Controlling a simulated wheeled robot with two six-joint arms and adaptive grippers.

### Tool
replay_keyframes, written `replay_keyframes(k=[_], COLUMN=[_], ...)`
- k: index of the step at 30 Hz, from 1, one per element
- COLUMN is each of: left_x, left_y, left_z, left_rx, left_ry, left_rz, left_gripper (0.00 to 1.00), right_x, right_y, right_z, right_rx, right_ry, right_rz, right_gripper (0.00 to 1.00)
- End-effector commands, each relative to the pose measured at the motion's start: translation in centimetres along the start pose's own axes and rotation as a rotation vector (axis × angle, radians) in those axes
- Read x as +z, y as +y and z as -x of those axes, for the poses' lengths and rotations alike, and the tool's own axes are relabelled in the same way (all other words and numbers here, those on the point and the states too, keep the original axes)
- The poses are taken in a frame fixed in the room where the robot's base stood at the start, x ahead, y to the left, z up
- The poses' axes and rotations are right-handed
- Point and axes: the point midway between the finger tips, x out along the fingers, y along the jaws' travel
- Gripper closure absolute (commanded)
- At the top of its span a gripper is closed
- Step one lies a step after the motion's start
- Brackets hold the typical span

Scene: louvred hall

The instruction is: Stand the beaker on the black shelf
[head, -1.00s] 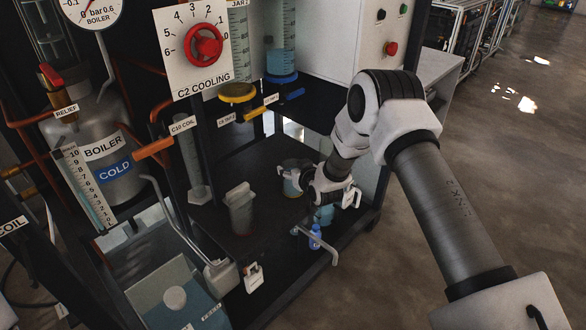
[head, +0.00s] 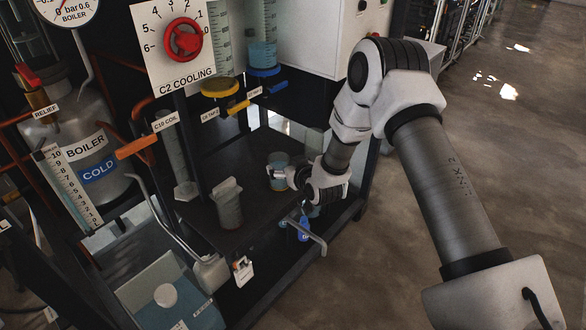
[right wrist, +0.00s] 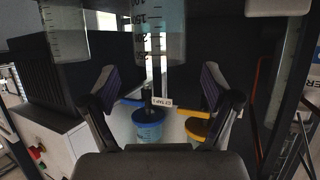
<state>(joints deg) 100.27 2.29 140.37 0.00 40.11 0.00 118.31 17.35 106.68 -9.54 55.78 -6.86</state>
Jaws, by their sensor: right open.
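The beaker (head: 279,168), a clear cup with blue content, appears to stand on the black shelf (head: 262,205) low in the rig. My right gripper (head: 277,177) reaches in from the right, its fingers around the beaker's near side; they partly hide it. In the right wrist view my right gripper (right wrist: 158,85) is open, with its fingers well apart. A clear graduated vessel, apparently the beaker (right wrist: 158,35), shows between them with gaps at both sides. Its base contact is hidden. My left gripper is not in view.
A clear jug (head: 228,203) stands left of the beaker. A blue-collared jar (head: 263,60) and a yellow-collared jar (head: 218,85) with tap levers hang above. The floor at right is clear.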

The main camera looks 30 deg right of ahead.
Motion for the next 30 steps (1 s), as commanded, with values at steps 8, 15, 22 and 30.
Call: replay_keyframes(k=[8,15,22,30], left_x=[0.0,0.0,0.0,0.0], left_y=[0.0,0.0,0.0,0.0], left_z=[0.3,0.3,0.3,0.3], left_rx=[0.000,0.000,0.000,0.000], left_ry=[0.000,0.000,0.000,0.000], left_rz=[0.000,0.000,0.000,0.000], left_gripper=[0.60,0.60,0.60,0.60], right_x=[0.0,1.4,16.8,32.3], right_y=[0.0,-0.5,-5.0,-7.6], right_z=[5.9,6.8,12.8,28.9], right_rx=[0.000,-0.007,-0.059,-0.034], right_ry=[-0.001,-0.037,-0.475,-1.086], right_rz=[-0.002,0.000,-0.005,0.008], right_gripper=[0.13,0.13,0.13,0.13])
